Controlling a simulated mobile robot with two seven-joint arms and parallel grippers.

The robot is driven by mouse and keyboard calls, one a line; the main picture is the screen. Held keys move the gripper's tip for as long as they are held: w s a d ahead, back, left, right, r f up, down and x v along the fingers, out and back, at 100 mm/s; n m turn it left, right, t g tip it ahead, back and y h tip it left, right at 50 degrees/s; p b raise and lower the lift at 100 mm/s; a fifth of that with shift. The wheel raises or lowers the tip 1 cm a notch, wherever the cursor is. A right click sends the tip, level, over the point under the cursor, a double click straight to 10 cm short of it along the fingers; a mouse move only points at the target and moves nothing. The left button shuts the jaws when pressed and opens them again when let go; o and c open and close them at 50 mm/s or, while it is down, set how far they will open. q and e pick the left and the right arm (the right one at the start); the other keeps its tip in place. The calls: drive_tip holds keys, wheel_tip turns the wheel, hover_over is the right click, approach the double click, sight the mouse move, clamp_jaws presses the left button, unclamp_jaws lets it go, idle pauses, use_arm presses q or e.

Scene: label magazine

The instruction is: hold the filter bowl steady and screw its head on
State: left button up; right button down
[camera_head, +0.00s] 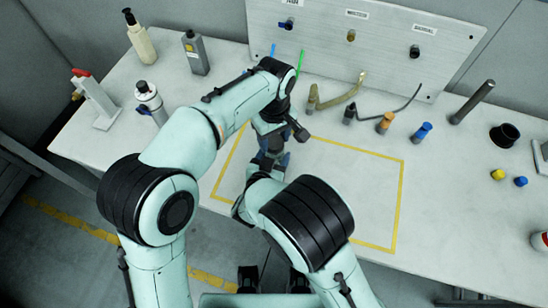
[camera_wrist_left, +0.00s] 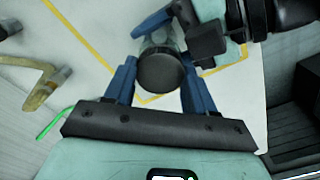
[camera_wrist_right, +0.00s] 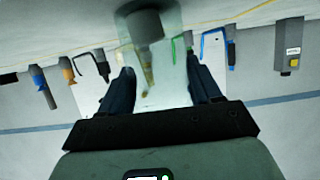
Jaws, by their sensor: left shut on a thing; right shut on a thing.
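The filter head (camera_wrist_left: 160,72) shows in the left wrist view as a dark round cap between the blue fingers of my left gripper (camera_wrist_left: 160,64). My left gripper (camera_head: 272,146) is shut on it from above. My right gripper (camera_wrist_right: 160,82) is shut on the filter bowl (camera_wrist_right: 165,70), a pale, see-through body between its fingers. A dark round part shows at the upper end of that picture. In the head view my arms hide most of the filter. Whether the head touches the bowl or sits level on it, I cannot tell.
A yellow outline (camera_head: 402,195) marks the bench around the work spot. Behind it stand a panel (camera_head: 360,40) with hoses, an orange fitting (camera_head: 385,123) and a blue fitting (camera_head: 421,132). Bottles and a red-handled clamp (camera_head: 95,97) stand at left. The bench inside the outline's right part is clear.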

use_arm(q)
drive_tip(key=m, duration=0.9)
drive_tip(key=shift+m, duration=0.4)
drive_tip(key=m, duration=0.4)
drive_tip(key=shift+m, duration=0.4)
drive_tip(key=m, duration=0.5)
drive_tip(key=shift+m, duration=0.4)
drive_tip(key=o, duration=1.2)
drive_tip(key=shift+c, duration=0.2)
drive_tip(key=shift+r, duration=2.25)
